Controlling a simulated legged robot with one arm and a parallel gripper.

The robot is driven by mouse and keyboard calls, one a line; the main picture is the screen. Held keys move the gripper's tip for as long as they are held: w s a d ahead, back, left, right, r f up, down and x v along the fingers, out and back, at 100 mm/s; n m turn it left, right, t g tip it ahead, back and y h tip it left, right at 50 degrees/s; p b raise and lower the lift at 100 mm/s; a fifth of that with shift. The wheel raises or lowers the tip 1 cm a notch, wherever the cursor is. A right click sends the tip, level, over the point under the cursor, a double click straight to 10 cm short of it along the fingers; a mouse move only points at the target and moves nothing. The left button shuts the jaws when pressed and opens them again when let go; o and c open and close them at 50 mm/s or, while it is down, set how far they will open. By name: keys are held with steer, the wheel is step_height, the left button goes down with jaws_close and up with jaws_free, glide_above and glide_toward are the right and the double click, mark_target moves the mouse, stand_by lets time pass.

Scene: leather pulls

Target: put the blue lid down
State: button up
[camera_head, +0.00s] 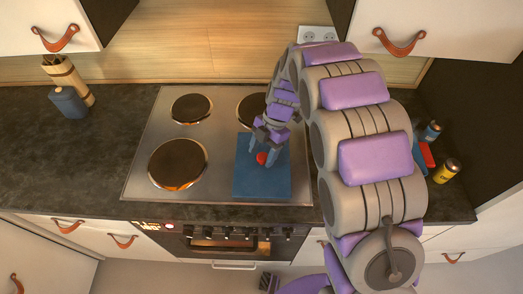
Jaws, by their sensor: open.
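The blue lid (248,183) is a flat blue square with a red knob (262,158). It lies on the right front part of the stove top (215,150), where it hides whatever is under it. My gripper (264,158) is open just above the lid, with its fingers on either side of the red knob. I cannot tell whether the fingers touch the knob or the lid.
Two left burners (177,164) and a partly hidden back burner (249,108) are bare. A blue canister (68,103) and a wooden holder (66,75) stand on the left counter. Several small containers, one yellow (446,171), stand on the right counter beyond my arm.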

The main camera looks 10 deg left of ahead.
steer(key=shift+d+r, duration=0.3)
steer(key=p+v, duration=0.2)
steer(key=v, duration=0.9)
steer(key=shift+w+r+p, duration=0.2)
steer(key=shift+r+p, duration=0.15)
steer(key=shift+p, duration=0.05)
